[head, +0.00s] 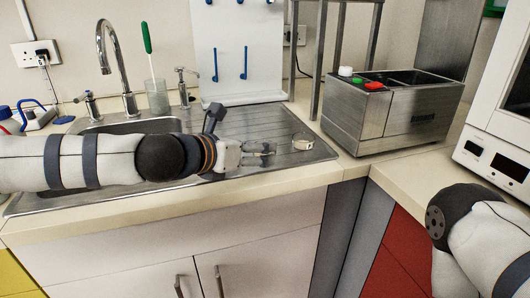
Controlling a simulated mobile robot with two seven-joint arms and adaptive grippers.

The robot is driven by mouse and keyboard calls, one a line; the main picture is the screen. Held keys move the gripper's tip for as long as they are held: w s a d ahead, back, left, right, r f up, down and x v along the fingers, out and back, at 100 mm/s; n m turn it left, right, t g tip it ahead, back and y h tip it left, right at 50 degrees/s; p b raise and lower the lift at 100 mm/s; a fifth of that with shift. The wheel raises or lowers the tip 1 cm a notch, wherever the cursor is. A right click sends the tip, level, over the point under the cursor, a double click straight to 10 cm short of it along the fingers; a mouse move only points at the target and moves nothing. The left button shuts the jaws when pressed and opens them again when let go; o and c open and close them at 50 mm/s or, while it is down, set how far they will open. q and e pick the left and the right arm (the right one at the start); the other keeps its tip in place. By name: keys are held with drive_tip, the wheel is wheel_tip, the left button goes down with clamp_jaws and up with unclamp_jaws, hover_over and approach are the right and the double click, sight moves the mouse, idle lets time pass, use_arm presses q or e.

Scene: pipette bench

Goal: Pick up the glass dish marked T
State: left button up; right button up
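A small, shallow, round dish (302,142) with a pale mark sits on the ribbed steel drainer of the sink, near its right end. The mark is too small to read, so I cannot tell whether it is a T. My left gripper (271,153) reaches in from the left, low over the drainer. Its fingers point right towards the dish and look parted, with nothing seen between them. A gap shows between the fingertips and the dish. Of my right arm only links show at the lower right; its gripper is not in view.
The sink basin (130,127) and tap (117,65) lie behind my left arm. A glass beaker (157,97) with a green-handled brush stands behind. A white peg board (243,50) is at the back. A steel bath (392,112) stands right of the dish, and a white appliance (495,150) further right.

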use_arm(q)
drive_tip(key=x, duration=0.4)
drive_tip(key=shift+w, duration=0.15)
drive_tip(key=c, duration=1.1)
drive_tip(key=shift+a, duration=0.1)
